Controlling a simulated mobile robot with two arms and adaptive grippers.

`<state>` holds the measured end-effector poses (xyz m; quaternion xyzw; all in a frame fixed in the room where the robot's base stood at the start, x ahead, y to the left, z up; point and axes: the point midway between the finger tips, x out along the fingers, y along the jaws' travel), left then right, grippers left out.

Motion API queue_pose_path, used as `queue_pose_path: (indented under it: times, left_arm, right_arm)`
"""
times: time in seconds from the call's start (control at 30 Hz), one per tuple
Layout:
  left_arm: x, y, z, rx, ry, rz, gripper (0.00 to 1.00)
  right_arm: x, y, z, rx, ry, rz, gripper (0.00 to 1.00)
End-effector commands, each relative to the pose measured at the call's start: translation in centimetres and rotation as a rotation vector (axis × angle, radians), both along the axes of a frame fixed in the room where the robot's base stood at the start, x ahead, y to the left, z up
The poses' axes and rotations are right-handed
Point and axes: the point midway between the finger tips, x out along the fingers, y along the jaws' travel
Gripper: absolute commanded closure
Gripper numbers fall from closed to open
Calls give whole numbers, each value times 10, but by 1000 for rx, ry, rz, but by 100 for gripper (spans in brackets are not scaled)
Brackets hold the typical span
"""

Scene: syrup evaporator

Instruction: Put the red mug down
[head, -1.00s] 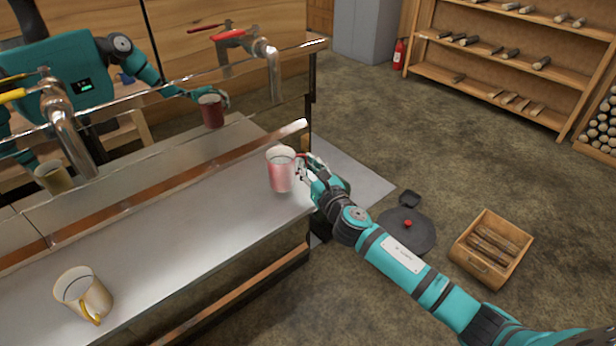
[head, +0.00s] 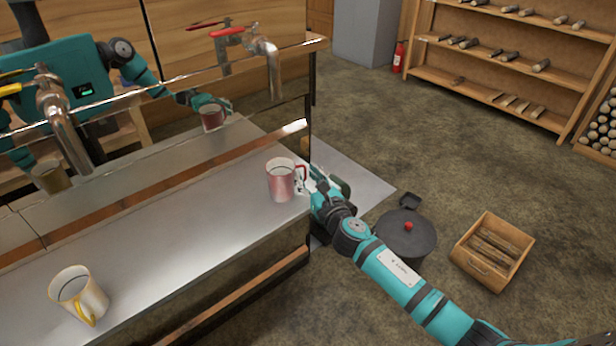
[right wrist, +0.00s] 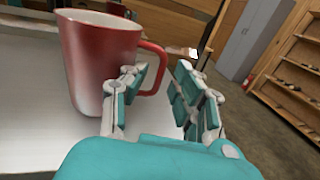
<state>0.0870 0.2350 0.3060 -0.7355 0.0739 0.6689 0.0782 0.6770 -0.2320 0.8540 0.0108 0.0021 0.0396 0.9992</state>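The red mug (head: 280,182) stands upright on the steel shelf (head: 190,225) near its right end, with its handle to the right. In the right wrist view the mug (right wrist: 98,65) is large at the left, with its red handle (right wrist: 158,68) near my left-hand finger. My right gripper (head: 318,182) is just right of the handle. In the right wrist view its fingers (right wrist: 165,80) are spread apart with nothing clamped between them. Whether a finger still touches the handle is hard to tell. My left gripper is not directly in view.
A cream mug with a yellow handle (head: 78,294) stands on the shelf at the left. A red-handled tap (head: 264,48) overhangs the back. The shiny panel mirrors me and the mugs. On the floor are a lidded black pan (head: 405,238) and a wooden crate (head: 487,272).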

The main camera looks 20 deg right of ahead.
Motion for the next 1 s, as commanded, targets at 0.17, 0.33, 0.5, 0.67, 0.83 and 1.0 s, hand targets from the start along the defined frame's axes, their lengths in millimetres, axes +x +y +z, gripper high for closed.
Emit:
queue_pose_path:
  times: [0.17, 0.33, 0.5, 0.67, 0.83, 1.0]
  left_arm:
    - [-3, 1, 3, 1, 5, 0, 47]
    - [-3, 1, 4, 1, 5, 1, 47]
    - [-3, 1, 3, 1, 5, 1, 47]
    - [-3, 1, 1, 1, 5, 1, 47]
    - [-2, 1, 0, 1, 5, 1, 47]
    - [-2, 1, 0, 1, 4, 1, 47]
  right_arm:
    - [-3, 0, 3, -1, 1, 0, 71]
    - [-33, -3, 3, -1, 2, 2, 71]
    - [-71, -6, 1, -1, 3, 1, 71]
    - [-100, -8, 2, -1, 2, 0, 71]
    - [-116, -9, 3, 1, 1, 1, 71]
    - [-120, -9, 4, 0, -1, 0, 71]
